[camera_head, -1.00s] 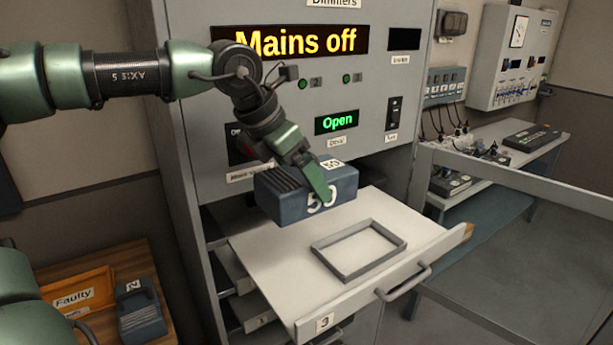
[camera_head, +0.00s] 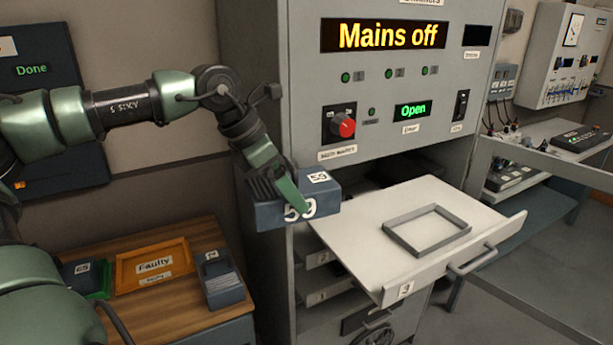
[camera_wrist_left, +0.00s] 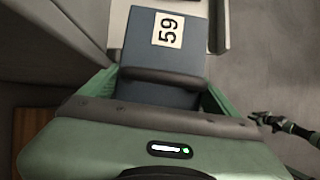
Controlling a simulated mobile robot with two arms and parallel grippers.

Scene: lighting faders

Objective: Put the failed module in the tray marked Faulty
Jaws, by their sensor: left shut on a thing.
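A blue-grey module marked 59 (camera_head: 265,214) is held in my left gripper (camera_head: 290,190), which is shut on it. It is in the air at the left front edge of the cabinet, beside the pulled-out drawer (camera_head: 350,232). The left wrist view shows its top with the 59 label (camera_wrist_left: 150,62) between the green fingers. The orange tray marked Faulty (camera_head: 122,279) is on the wooden bench at the lower left, apart from the gripper, and looks empty. A small green and dark arm end at the right of the left wrist view may be my right gripper (camera_wrist_left: 258,117); its jaws are too small to read.
The drawer, marked 3, is open with an empty grey frame (camera_head: 400,246) on it. A module (camera_head: 222,288) stands right of the Faulty tray; another (camera_head: 72,280) sits left in a green tray. The cabinet displays (camera_head: 385,35) read Mains off and Open.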

